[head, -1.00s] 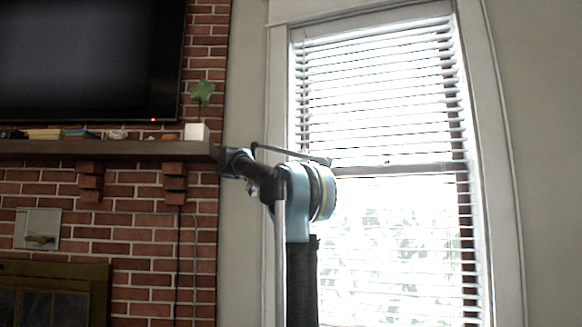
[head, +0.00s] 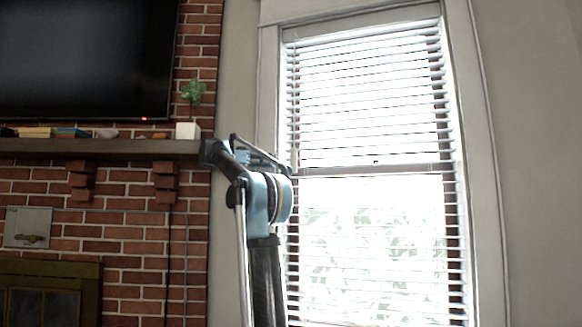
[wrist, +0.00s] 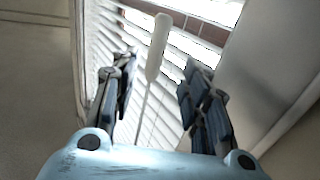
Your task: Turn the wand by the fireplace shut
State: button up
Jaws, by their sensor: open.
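The wand (wrist: 158,50) shows in the wrist view as a pale, thick handle on a thin rod, in front of the window blind (wrist: 185,60). My gripper (wrist: 158,78) is open, with one dark finger on each side of the wand's line in the picture. Gaps show between both fingers and the wand, and I see no contact. How far the wand is in depth I cannot tell. In the head view the blind (head: 365,100) hangs in the window, its upper slats spread with light between them. I cannot make out the wand or my fingers there.
A brick fireplace wall (head: 130,230) with a wooden mantel (head: 100,148) stands left of the window. A small potted plant (head: 188,128) sits at the mantel's right end, close to my arm in the picture. A television (head: 80,55) is above. Bare wall lies right of the window.

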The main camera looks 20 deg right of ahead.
aim_at(294, 162)
jog(key=d, duration=1.1)
jog(key=shift+s+d, duration=0.15)
jog(key=shift+d, duration=0.15)
